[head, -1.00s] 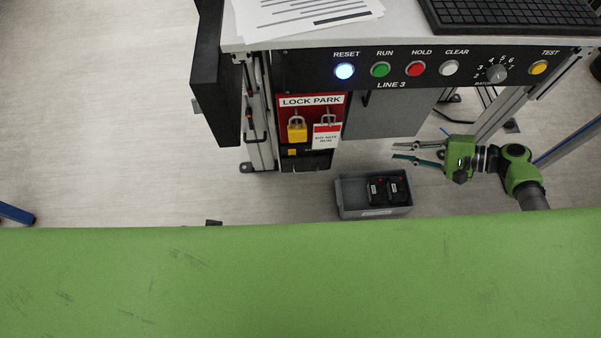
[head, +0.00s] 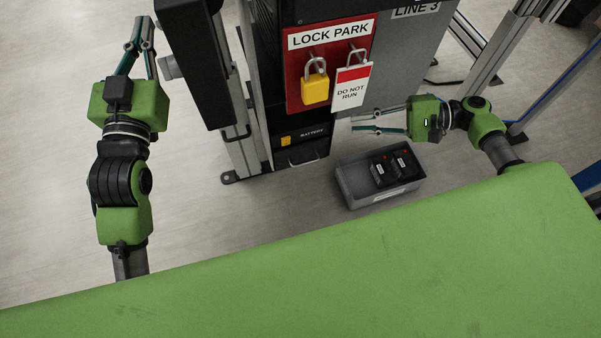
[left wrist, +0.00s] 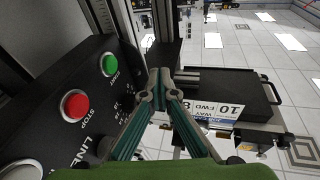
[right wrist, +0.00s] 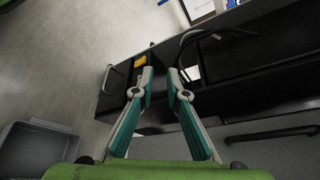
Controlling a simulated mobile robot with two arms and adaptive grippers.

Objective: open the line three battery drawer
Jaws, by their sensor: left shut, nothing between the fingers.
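The line three battery drawer (head: 300,147) has a black front with a yellow mark, a BATTERY label and a handle (head: 305,161). It looks closed, low on the LINE 3 station under the lock park. The right wrist view also shows a dark front with a pull handle (right wrist: 106,78). My right gripper (head: 352,124) is open and empty, right of the drawer and apart from it; its parted fingers show in the right wrist view (right wrist: 160,74). My left gripper (head: 144,22) is shut and empty, left of the station; its fingertips meet in the left wrist view (left wrist: 162,76).
A grey bin (head: 352,190) with black battery packs (head: 392,167) sits on the floor before the station. A yellow padlock (head: 315,88) and a DO NOT RUN tag (head: 350,88) hang on the red lock park (head: 295,70). A dark upright (head: 196,60) stands between left gripper and lock park.

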